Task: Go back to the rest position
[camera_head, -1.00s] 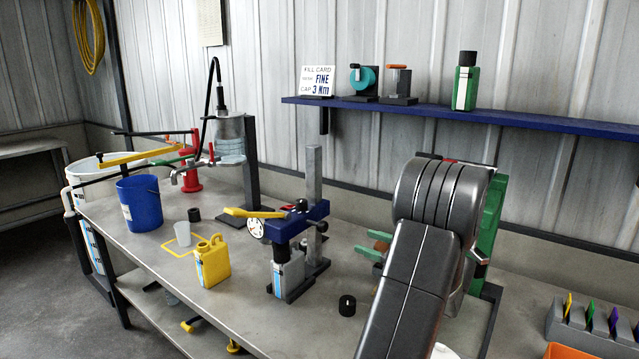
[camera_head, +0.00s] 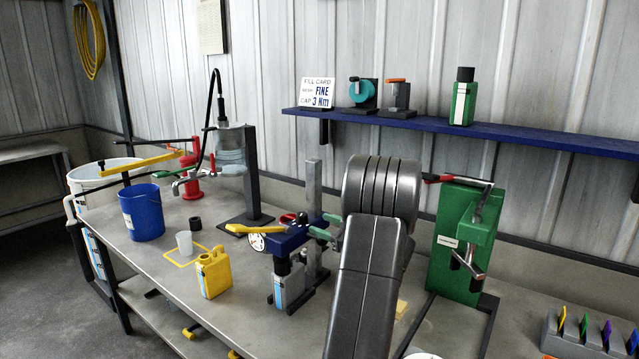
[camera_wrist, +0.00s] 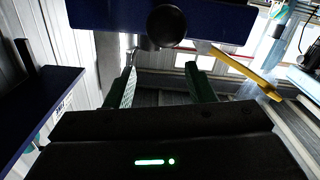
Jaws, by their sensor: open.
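My gripper (camera_head: 325,226) is open, its green fingers beside the blue head (camera_head: 287,237) of the capping press; whether they touch it I cannot tell. In the wrist view the two green fingers of my gripper (camera_wrist: 160,82) stand apart with nothing between them. The blue press head (camera_wrist: 215,20) with a black round knob (camera_wrist: 166,25) spans the top of that view. The press's yellow lever (camera_wrist: 245,72) shows to the right. My arm hides part of the bench.
A green stand (camera_head: 455,262) is right of my arm. The blue shelf (camera_head: 430,124) runs along the wall.

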